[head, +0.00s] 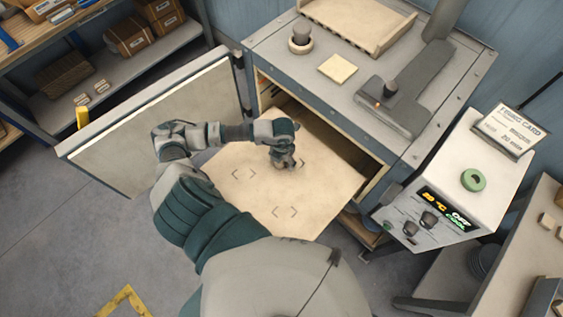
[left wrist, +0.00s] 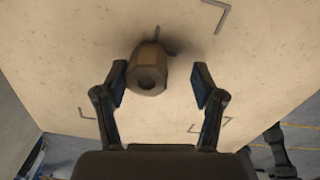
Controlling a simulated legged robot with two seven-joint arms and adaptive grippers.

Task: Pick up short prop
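The short prop (left wrist: 150,69) is a stubby brown-grey faceted piece with a round hole in its end face, seen in the left wrist view. It is at the pale shelf board (left wrist: 60,75), nearer the left finger than the right. My left gripper (left wrist: 163,82) is open, its two fingers on either side of the prop, with a wide gap to the right finger. In the head view my left gripper (head: 284,162) is low over the pulled-out board (head: 325,195) and hides most or all of the prop. My right gripper is in neither view.
The dryer cabinet's door (head: 160,125) stands open at left. On the cabinet top are a round knobbed piece (head: 300,38), a pale square (head: 338,69) and a grey tool (head: 395,100). A control box (head: 450,180) stands at right. The board's front part is clear.

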